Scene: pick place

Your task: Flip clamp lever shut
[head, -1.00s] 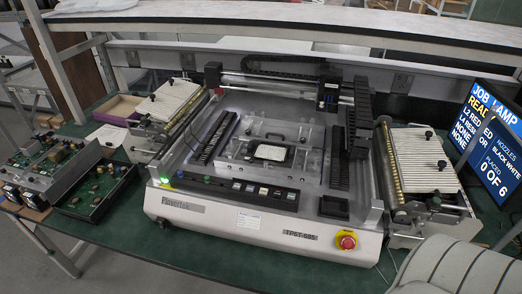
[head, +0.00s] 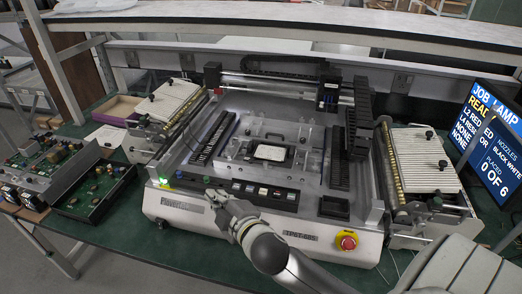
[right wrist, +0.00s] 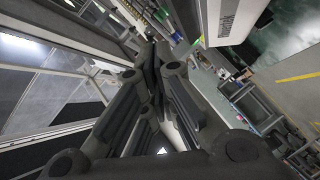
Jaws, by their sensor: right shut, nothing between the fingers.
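The pick-and-place machine (head: 185,213) stands on the green bench. A board fixture (head: 228,150) with a pale board (head: 270,153) and a dark handle behind it sits in the middle of its bed. I cannot make out the clamp lever for certain. My right gripper (head: 212,194) is shut and empty, in front of the machine's front panel near its left end, apart from the fixture. It also shows shut in the right wrist view (right wrist: 152,65). My left gripper is not in view.
A red stop knob (head: 346,241) sits on the machine's front right. Open electronics units (head: 95,195) lie at the left. A monitor (head: 488,145) stands at the right. A gantry head (head: 328,95) is at the back of the bed. A shelf (head: 300,25) runs above.

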